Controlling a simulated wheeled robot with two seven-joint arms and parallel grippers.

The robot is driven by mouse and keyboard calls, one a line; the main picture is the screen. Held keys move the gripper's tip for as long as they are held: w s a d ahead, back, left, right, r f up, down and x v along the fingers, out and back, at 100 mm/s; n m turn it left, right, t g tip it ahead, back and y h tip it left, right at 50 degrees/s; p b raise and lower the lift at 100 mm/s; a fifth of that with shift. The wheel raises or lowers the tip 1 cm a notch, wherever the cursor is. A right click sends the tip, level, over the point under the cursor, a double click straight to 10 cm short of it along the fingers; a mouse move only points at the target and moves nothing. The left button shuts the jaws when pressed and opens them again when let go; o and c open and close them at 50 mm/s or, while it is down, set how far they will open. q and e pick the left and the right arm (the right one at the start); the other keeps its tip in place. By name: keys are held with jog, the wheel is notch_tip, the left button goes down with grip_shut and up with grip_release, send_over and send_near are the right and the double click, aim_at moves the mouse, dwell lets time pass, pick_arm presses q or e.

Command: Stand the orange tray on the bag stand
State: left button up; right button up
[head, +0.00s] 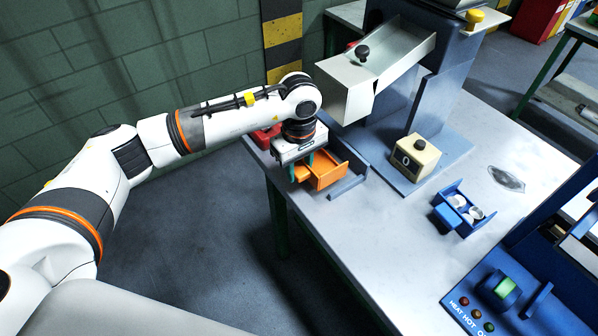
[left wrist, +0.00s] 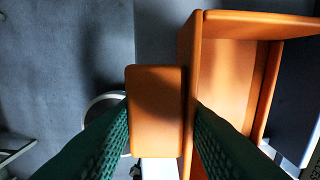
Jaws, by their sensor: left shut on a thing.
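The orange tray (head: 328,173) is at the near left corner of the table, below the metal chute. My left gripper (head: 305,168) is shut on its handle from above. In the left wrist view the handle block (left wrist: 155,110) sits between the green fingers, with the open tray (left wrist: 225,85) to the right. A grey-blue frame (head: 349,187), apparently the bag stand, stands right beside the tray. The gripper hides part of the tray, and I cannot tell whether the tray rests on the stand. My right gripper is not in view.
The grey machine with its chute (head: 345,92) rises close behind the gripper. A beige box marked 0 (head: 415,158) and a blue tray with white round parts (head: 446,216) are to the right. A blue sealer (head: 540,280) stands front right. The table's front middle (head: 370,240) is clear.

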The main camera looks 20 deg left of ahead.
pick_arm(q)
notch_tip(320, 180, down, 3)
jog(key=shift+r+p, duration=0.2)
jog(key=shift+p, duration=0.4)
jog(key=shift+f, duration=0.45)
jog(key=shift+f, duration=0.2)
jog(key=o, duration=1.2)
jog(key=shift+r, duration=0.1)
